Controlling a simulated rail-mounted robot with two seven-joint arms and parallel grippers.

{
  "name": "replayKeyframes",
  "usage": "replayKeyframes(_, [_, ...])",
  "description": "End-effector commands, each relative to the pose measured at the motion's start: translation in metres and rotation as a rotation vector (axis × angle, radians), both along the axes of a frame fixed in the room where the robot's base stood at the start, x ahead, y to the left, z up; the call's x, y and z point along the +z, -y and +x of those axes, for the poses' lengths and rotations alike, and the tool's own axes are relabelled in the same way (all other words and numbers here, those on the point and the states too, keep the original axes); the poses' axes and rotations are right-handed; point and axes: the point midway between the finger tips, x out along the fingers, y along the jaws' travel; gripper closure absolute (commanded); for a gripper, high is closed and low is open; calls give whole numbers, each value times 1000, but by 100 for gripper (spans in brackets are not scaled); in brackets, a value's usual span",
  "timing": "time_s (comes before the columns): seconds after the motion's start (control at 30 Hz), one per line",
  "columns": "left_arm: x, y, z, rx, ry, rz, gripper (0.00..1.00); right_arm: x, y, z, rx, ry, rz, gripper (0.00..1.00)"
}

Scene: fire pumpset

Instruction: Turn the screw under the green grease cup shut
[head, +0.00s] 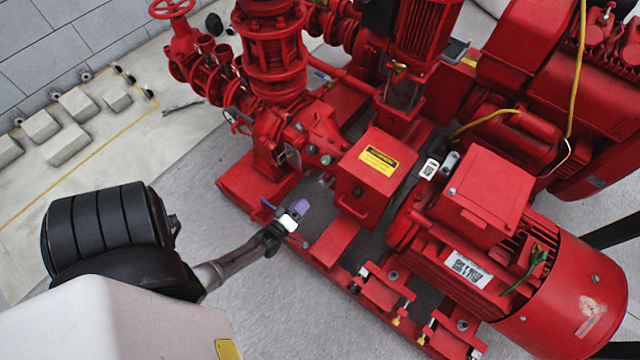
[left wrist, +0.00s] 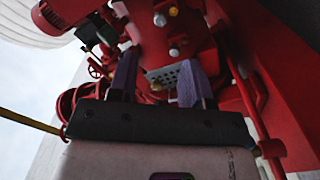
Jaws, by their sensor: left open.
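A small green fitting (head: 326,160), which looks like the grease cup, sits on the front of the red pump casing (head: 300,135) in the head view. The screw under it is too small to make out. My left gripper (head: 299,208) is in front of and below the fitting, apart from it, above the red base frame. In the left wrist view the purple fingers (left wrist: 158,62) stand apart with nothing clearly held between them. A small brass-coloured knob (left wrist: 156,86) and a perforated grey plate (left wrist: 178,75) show between and beyond them. My right gripper is not in view.
A red box with a yellow warning label (head: 378,161) stands right of the pump casing. A red motor (head: 520,270) fills the right. Red pipework (head: 205,70) rises at the upper left. The grey floor (head: 270,310) in front of the base frame is clear.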

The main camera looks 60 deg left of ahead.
Motion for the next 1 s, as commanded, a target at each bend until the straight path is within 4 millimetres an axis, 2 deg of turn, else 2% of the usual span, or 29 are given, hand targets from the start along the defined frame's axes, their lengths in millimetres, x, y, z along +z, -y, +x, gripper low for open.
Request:
replayKeyframes(0.03, [-3, -4, 10, -1, 4, 3, 55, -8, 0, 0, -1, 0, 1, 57])
replayKeyframes(0.2, [-4, -17, 40, -2, 1, 3, 55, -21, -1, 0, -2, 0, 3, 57])
replayKeyframes(0.5, [-3, -36, 82, -1, -1, 3, 55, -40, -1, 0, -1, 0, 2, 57])
replayKeyframes(0.73, [-2, -43, 98, -1, -3, 2, 55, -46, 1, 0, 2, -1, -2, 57])
replayKeyframes(1.0, [-1, -45, 102, -1, -4, 1, 55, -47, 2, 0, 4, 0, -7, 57])
